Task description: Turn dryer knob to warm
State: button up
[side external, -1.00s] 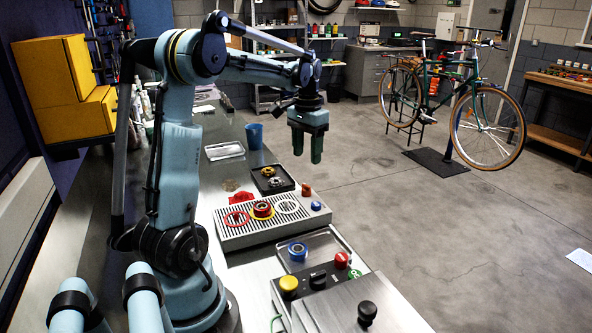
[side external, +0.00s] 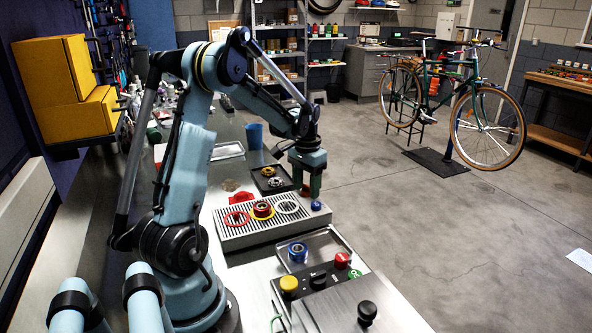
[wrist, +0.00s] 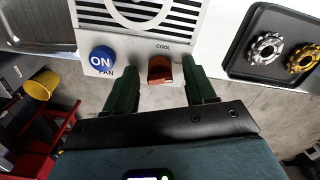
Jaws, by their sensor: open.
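The dryer knob (wrist: 160,70) is a small orange-red block on the front strip of the dryer (wrist: 208,22). The word COOL is printed above it. A second label to its right is mostly hidden by a finger. My gripper (wrist: 158,75) is open, with one dark green finger on each side of the knob and a gap visible on both sides. In the side view my gripper (side external: 310,188) is low over the dryer's front edge (side external: 276,232), and its fingers mostly hide the knob.
A blue ON fan button (wrist: 102,60) sits close to the left finger; it also shows in the side view (side external: 316,205). A black tray (wrist: 262,66) with metal rings lies to the right. A control box with yellow and red knobs (side external: 342,260) stands nearer the camera.

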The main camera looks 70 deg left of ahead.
aim_at(306, 185)
grip_shut()
jog(key=shift+n, duration=0.6)
grip_release()
notch_tip(306, 185, up, 12)
dwell(0.6)
jog(key=shift+r, duration=0.1)
